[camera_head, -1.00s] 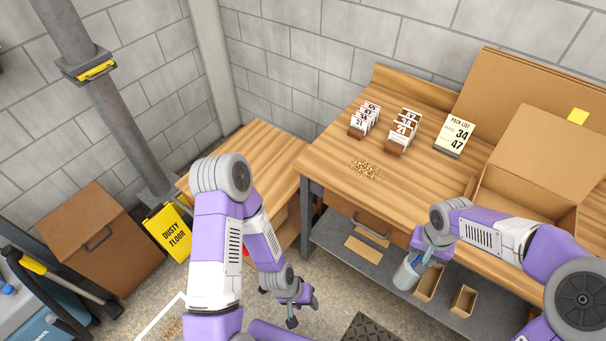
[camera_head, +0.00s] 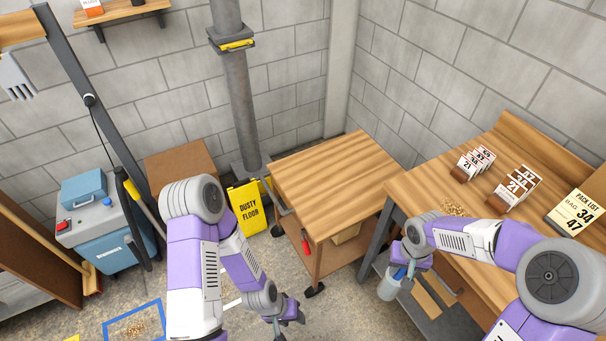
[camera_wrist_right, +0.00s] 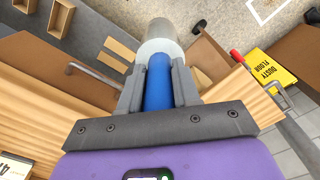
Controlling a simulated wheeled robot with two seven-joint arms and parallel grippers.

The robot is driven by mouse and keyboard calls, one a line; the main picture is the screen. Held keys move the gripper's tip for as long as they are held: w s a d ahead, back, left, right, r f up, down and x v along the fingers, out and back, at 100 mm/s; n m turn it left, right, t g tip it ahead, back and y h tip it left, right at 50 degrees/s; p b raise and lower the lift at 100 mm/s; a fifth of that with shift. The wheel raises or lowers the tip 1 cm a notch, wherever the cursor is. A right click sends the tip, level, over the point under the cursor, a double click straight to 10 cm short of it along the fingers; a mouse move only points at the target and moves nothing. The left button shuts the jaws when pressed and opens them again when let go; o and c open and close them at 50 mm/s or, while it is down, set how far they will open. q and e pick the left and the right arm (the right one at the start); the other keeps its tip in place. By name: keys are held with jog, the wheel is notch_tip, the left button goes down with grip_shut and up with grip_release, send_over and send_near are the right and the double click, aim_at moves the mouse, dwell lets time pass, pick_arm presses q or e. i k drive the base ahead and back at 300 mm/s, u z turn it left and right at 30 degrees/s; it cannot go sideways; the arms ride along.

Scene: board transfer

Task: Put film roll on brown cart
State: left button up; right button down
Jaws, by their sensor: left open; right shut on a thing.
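The film roll (camera_head: 388,288) is a pale translucent cylinder with a blue handle (camera_wrist_right: 157,92). My right gripper (camera_head: 408,265) is shut on the blue handle. In the right wrist view, the roll's pale body (camera_wrist_right: 162,40) sticks out beyond the fingers. The roll hangs beside the workbench's left front corner, right of the cart. The brown cart (camera_head: 330,180) has a bare wooden top and stands left of the workbench. My left gripper (camera_head: 285,315) is open and empty, low above the floor in front of the cart.
The workbench (camera_head: 430,195) holds number cards (camera_head: 475,162), a pack list sign (camera_head: 574,212) and a pile of bits (camera_head: 453,209). A yellow dusty floor sign (camera_head: 250,208) stands left of the cart. A blue floor frame (camera_head: 133,322) lies at lower left. The cart top is clear.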

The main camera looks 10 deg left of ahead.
aim_at(345, 187)
jog(key=u, duration=2.85)
jog(key=k, duration=1)
jog(key=z, duration=1.75)
jog(key=i, duration=1.65)
